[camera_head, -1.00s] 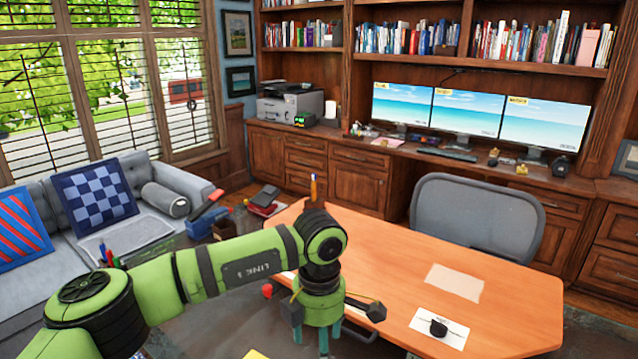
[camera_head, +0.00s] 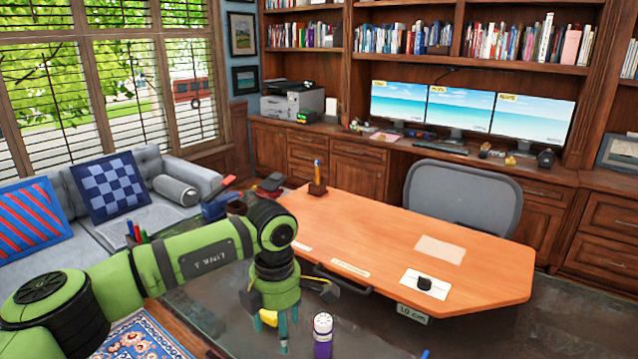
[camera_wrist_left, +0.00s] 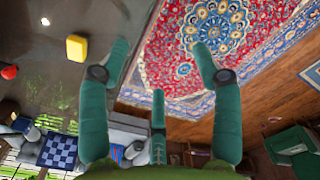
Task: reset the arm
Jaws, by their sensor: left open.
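My left arm comes in from the left in the head view, green with black joints. Its gripper (camera_head: 283,335) points down over a dark grey surface (camera_head: 390,330), in front of the orange-brown desk. In the left wrist view the green fingers (camera_wrist_left: 160,62) are spread apart, with nothing between them. A yellow thing (camera_head: 268,317) shows partly behind the gripper. A purple bottle with a white top (camera_head: 322,337) stands just right of the gripper, apart from it. My right gripper is in neither view.
The wooden desk (camera_head: 370,228) holds a pencil holder (camera_head: 317,187) and a white sheet with a black item. A grey chair (camera_head: 462,195) stands behind it. A sofa (camera_head: 150,212) is at left. The wrist view shows a yellow block (camera_wrist_left: 77,47), a red thing (camera_wrist_left: 9,72) and a patterned rug (camera_wrist_left: 175,60).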

